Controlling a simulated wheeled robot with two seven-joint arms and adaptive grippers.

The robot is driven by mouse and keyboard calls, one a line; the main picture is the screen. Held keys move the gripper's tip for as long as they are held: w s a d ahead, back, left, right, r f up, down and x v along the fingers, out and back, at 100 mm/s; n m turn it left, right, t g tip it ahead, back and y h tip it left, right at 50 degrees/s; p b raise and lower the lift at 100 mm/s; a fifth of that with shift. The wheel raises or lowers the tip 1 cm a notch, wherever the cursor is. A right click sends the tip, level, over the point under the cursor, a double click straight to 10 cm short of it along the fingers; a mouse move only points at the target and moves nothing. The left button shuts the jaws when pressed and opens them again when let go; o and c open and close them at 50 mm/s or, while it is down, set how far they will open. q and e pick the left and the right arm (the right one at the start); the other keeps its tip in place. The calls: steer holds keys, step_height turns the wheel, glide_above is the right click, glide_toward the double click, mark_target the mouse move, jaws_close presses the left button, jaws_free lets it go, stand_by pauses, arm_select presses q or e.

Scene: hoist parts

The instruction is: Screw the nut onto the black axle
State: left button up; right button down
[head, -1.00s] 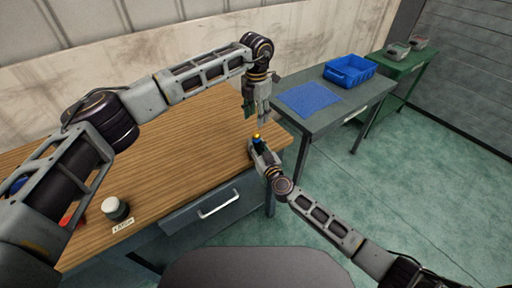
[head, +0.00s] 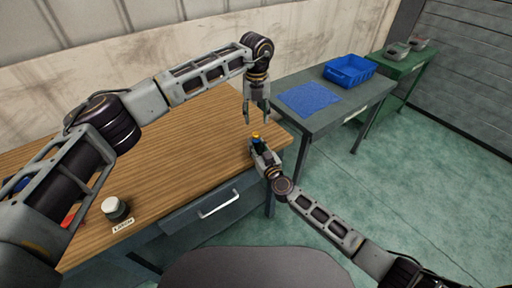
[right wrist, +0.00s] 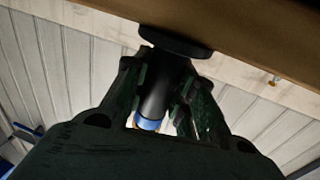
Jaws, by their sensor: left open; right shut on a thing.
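My right gripper (head: 261,152) is shut on the black axle (right wrist: 156,92) near the right edge of the wooden table. The axle stands about upright, with its wide dark flange (right wrist: 175,42) at the table end. At its free end are a blue band (right wrist: 147,124) and a yellow piece (head: 256,135), which looks like the nut; how far it sits on the axle is too small to tell. My left gripper (head: 257,120) is open and empty, pointing down just above the yellow piece, apart from it.
The wooden table (head: 190,135) is mostly clear. A white-lidded jar (head: 115,208) and a red item (head: 68,218) lie at its front left. A grey side table (head: 322,118) carries a blue mat (head: 309,99) and blue bin (head: 349,71). A green table (head: 402,62) stands behind.

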mark_target(256, 133)
arm_select(q)
steer(key=n, duration=2)
stand_by(0.3)
stand_by(0.5)
steer(key=shift+f, duration=4)
jaws_close()
